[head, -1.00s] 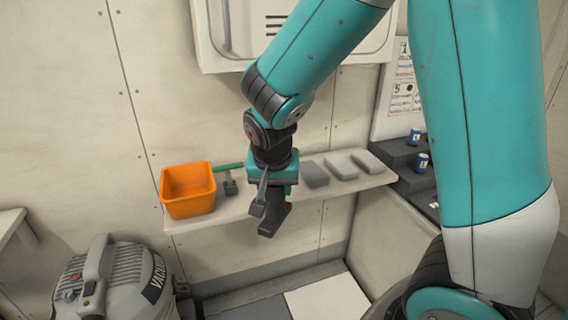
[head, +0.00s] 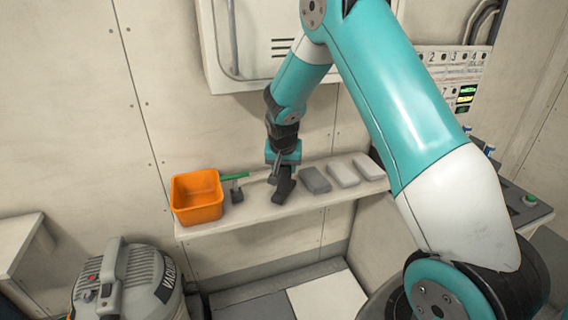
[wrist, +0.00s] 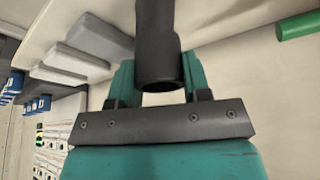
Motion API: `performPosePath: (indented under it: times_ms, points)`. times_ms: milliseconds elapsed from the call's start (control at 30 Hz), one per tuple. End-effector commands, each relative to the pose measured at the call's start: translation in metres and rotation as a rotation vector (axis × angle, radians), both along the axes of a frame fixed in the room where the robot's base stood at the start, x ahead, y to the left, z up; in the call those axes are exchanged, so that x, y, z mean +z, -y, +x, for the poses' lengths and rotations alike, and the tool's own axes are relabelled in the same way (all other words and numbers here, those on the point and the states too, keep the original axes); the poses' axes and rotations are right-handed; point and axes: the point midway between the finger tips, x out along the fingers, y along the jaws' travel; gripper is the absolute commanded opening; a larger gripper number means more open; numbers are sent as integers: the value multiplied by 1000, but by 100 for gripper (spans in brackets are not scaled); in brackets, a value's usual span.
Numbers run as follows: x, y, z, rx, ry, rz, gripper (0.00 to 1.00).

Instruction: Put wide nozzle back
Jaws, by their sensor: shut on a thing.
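My gripper (head: 281,164) is shut on a dark grey nozzle (head: 284,187), which hangs below the fingers with its wider foot downward. In the wrist view, the nozzle's round dark tube (wrist: 158,45) sits between the teal fingers of my gripper (wrist: 158,75). In the head view the nozzle is over the shelf (head: 262,212), between a small dark stand with a green bar and the grey blocks. I cannot tell whether its foot touches the shelf.
An orange bin (head: 197,198) stands at the shelf's left end, beside the green bar (head: 234,176). A dark grey block (head: 315,180) and two lighter blocks lie right of the nozzle. A vacuum (head: 130,280) stands on the floor at lower left. A vented cabinet (head: 250,60) hangs above.

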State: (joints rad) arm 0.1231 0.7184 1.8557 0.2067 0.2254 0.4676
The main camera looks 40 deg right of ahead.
Motion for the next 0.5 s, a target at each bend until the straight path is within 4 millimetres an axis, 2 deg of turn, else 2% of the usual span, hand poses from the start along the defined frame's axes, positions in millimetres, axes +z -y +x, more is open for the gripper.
performPosePath:
  times_ms: [100, 433, 467, 500]
  points:
    - [-7, 0, 0, -1, 0, 0, 7]
    - [-13, 0, 0, -1, 2, 0, 7]
    - [-13, 0, 0, -1, 2, 0, 46]
    - [-12, 0, 0, -1, 2, 0, 55]
